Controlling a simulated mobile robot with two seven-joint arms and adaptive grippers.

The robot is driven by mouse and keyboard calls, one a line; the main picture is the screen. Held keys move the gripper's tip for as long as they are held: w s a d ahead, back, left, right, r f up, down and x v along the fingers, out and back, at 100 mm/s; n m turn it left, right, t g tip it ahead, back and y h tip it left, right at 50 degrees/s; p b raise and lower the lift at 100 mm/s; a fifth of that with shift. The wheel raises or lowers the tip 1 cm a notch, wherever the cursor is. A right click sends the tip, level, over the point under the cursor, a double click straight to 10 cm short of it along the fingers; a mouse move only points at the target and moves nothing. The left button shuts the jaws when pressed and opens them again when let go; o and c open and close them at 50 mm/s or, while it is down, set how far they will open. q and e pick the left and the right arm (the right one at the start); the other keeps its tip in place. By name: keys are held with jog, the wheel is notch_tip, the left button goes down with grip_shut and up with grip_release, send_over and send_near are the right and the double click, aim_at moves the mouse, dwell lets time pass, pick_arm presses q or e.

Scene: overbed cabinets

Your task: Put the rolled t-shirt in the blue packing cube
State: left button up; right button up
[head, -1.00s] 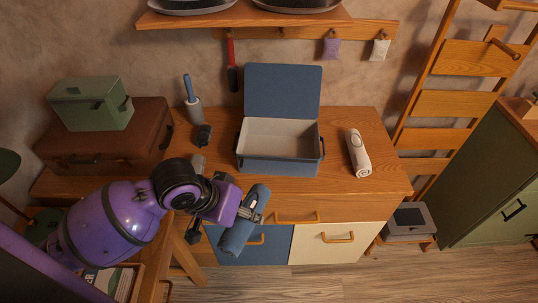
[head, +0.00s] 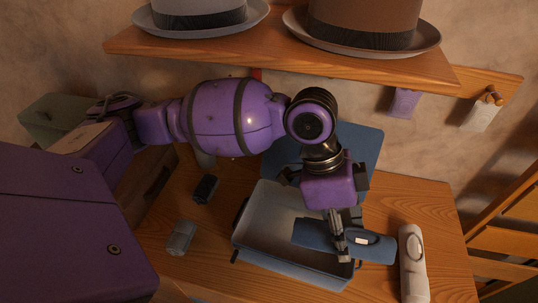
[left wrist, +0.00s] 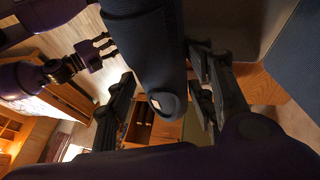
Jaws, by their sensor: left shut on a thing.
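The rolled t-shirt, a dark blue roll (head: 316,234) with a pale label, is held crosswise in my left gripper (head: 340,245). The roll also fills the top middle of the left wrist view (left wrist: 145,50), between the fingers (left wrist: 165,85). The blue packing cube (head: 255,255) stands open on the wooden top, its lid (head: 371,150) raised behind. The roll is above the cube's right part; its right end reaches past the right wall. I cannot tell its height. My right gripper (left wrist: 95,48) shows small at the left of the left wrist view; its jaw state is unclear.
A white roll (head: 412,265) lies right of the cube. A small dark item (head: 206,188) and a grey one (head: 180,237) lie to its left. A shelf with a grey hat (head: 200,15) and a brown hat (head: 365,25) hangs above my left arm. A ladder rack stands far right.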

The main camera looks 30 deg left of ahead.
pick_arm(q)
jog(key=w+a+f, duration=0.1)
jog(key=a+f, duration=0.2)
jog(key=a, duration=0.1)
jog(key=w+a+f, duration=0.1)
jog(key=a+f, duration=0.2)
jog(key=a, duration=0.1)
jog(key=w+a+f, duration=0.1)
jog(key=a+f, duration=0.2)
jog(key=a, duration=0.1)
jog(key=shift+w+a, duration=0.1)
jog(key=shift+a, duration=0.1)
jog(key=shift+w+a+f, duration=0.1)
jog(key=shift+a+f, duration=0.1)
jog(key=shift+f, duration=1.55)
jog(key=o, duration=1.3)
jog(key=shift+f, duration=0.15)
jog(key=shift+c, duration=0.2)
jog(key=s+v, duration=0.1)
jog(key=v, duration=0.6)
jog(key=shift+w+r, duration=0.4)
jog(key=shift+w, duration=0.1)
